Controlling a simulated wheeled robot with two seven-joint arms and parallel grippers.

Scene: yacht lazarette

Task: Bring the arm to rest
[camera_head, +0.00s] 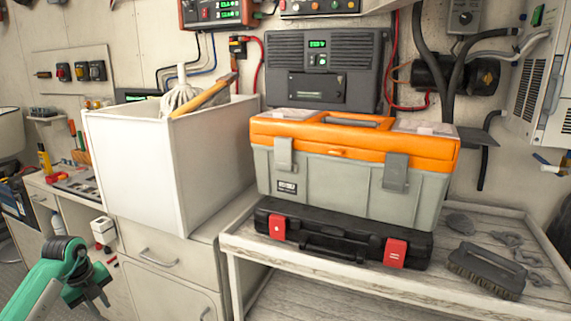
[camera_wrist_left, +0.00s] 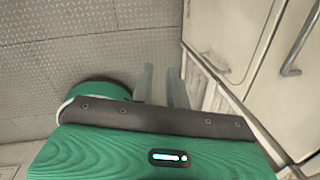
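My left arm is green and comes in at the lower left of the head view. Its gripper (camera_head: 98,302) hangs low in front of the white cabinet, pointing down. In the left wrist view the two grey fingers of this gripper (camera_wrist_left: 162,88) stand apart with nothing between them, above a diamond-plate floor (camera_wrist_left: 70,60). My right gripper is not in either view.
A white cabinet (camera_head: 165,258) with handles stands close by the left gripper. A white bin (camera_head: 140,170) with a mop sits on it. A wooden bench (camera_head: 330,277) holds an orange-grey toolbox (camera_head: 340,175), a black case (camera_head: 335,240) and a brush (camera_head: 487,270).

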